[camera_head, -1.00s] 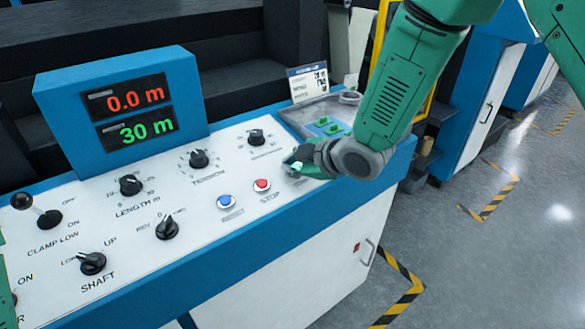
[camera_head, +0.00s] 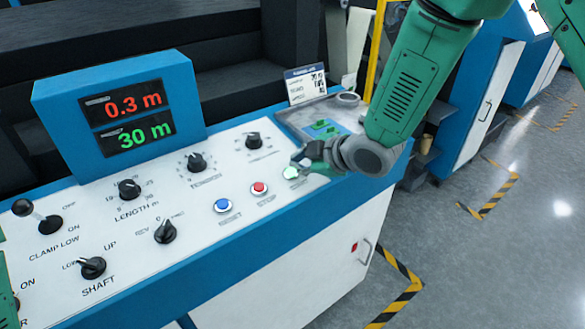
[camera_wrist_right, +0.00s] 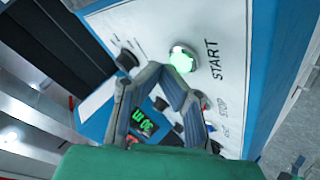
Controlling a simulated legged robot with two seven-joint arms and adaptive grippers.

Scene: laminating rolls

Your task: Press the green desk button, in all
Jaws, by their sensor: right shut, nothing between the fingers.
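The green START button (camera_head: 291,172) is on the white top of the control console, to the right of the red button. In the right wrist view the green button (camera_wrist_right: 183,60) glows, with START printed beside it. My right gripper (camera_head: 301,160) is shut and empty, its fingertips just beyond the button in the head view and seemingly apart from it. In the wrist view the gripper (camera_wrist_right: 162,74) shows its fingers beside the button, which is uncovered. The display (camera_head: 127,115) reads 0.3 m in red and 30 m in green. My left gripper is not visible.
The red STOP button (camera_head: 259,188) and blue button (camera_head: 223,206) sit close by. Black knobs (camera_head: 196,162) and a clamp lever (camera_head: 24,207) stand up from the panel. A grey tray (camera_head: 305,118) with green pieces lies behind my right gripper.

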